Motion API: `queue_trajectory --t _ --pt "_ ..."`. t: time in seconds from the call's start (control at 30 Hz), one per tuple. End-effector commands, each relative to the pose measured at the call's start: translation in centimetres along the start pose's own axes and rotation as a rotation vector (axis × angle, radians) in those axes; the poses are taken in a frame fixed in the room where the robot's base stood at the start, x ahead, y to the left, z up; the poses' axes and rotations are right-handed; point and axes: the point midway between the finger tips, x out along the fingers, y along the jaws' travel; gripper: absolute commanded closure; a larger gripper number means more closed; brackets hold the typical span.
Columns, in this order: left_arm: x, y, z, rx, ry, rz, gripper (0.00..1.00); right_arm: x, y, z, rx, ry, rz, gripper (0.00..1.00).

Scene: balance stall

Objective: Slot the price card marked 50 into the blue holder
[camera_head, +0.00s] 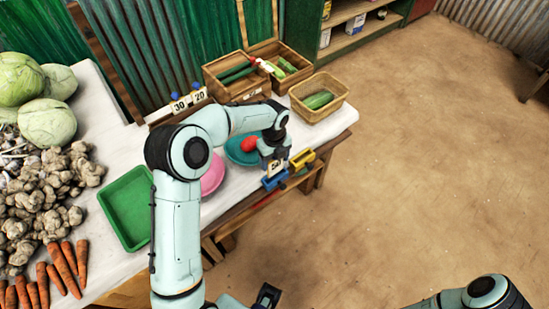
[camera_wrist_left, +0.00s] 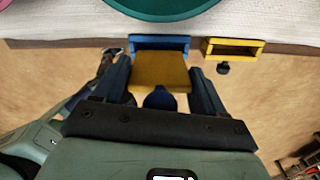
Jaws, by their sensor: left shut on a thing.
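My left gripper (camera_head: 272,163) is shut on the price card marked 50 (camera_head: 275,170), over the table's front edge. In the left wrist view the card (camera_wrist_left: 160,70) shows as a plain brown panel between the fingers, with a blue knob (camera_wrist_left: 160,98) at its near end. The blue holder (camera_head: 275,183) is right below the card; in the wrist view the card's far edge meets the holder (camera_wrist_left: 160,42). I cannot tell how deep the card sits in its slot.
A yellow holder (camera_head: 303,160) stands just right of the blue one. A teal plate (camera_head: 237,150) with a red item and a pink plate (camera_head: 212,178) lie behind. Cards 30 (camera_head: 179,106) and 20 (camera_head: 199,97) stand at the back. A green tray (camera_head: 125,208) is at left.

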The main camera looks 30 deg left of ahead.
Motion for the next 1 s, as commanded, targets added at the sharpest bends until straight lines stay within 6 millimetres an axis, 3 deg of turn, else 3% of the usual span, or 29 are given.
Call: queue_trajectory --t 0.63,1.0 --pt "2.7 0.1 0.0 -0.001 0.000 0.000 0.58 1.0 0.4 0.1 0.001 -0.004 0.001 0.57" --pt "3.0 0.0 0.0 0.000 0.000 0.000 0.58 1.0 0.4 0.1 0.001 -0.004 0.001 0.57"
